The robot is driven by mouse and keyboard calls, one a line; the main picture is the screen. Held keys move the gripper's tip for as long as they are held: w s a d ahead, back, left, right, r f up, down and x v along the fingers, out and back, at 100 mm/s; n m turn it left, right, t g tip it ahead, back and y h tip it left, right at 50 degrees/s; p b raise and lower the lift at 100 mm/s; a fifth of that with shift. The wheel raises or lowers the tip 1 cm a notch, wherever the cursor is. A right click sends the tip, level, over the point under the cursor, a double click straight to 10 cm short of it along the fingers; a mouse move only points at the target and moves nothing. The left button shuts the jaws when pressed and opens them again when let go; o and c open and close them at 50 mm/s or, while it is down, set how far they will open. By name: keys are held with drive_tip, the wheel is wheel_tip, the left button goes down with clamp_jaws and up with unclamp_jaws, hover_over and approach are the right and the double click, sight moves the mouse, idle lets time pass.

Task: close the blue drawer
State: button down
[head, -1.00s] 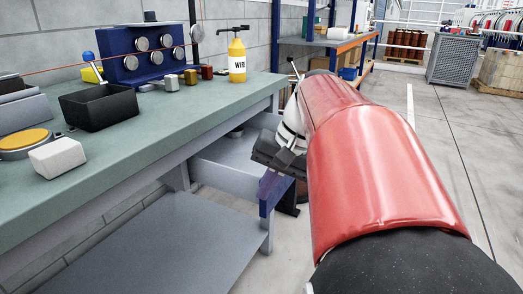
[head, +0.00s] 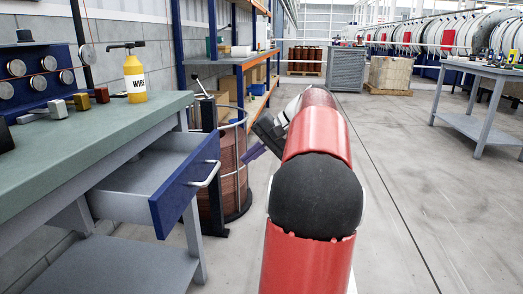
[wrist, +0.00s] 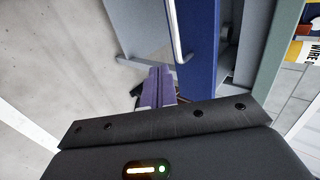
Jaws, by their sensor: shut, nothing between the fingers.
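The blue drawer (head: 186,187) stands pulled out from under the green-topped workbench (head: 130,128). Its grey inside is open to view and looks empty. A pale bar handle (head: 210,175) is on its blue front. My gripper (head: 252,153), with purple fingers, is to the right of the drawer front in the head view, with a gap between them. In the wrist view my gripper (wrist: 160,75) is shut and empty. There the blue drawer front (wrist: 203,45) and its handle (wrist: 178,38) are just beyond and right of the fingers.
A large cable spool (head: 232,170) stands on the floor behind the drawer. A yellow bottle (head: 135,78) and small metal blocks are on the bench. A shelf rack (head: 240,70) is farther back. The floor (head: 410,190) to the right is clear up to another table (head: 488,78).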

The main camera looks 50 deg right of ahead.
drive_tip(key=x, duration=0.3)
drive_tip(key=shift+w+a+f, duration=0.2)
drive_tip(key=shift+w+a, duration=0.05)
drive_tip(key=w+a+p, duration=0.1)
drive_tip(key=w+a, duration=0.2)
drive_tip(key=w, duration=0.2)
drive_tip(key=w+a+p, duration=0.1)
drive_tip(key=w+a, duration=0.3)
drive_tip(key=w, duration=0.1)
drive_tip(key=w+a+p, duration=0.2)
drive_tip(key=w+a, duration=0.1)
drive_tip(key=w, duration=0.2)
drive_tip(key=shift+w+a, duration=0.25)
drive_tip(key=shift+w, duration=0.05)
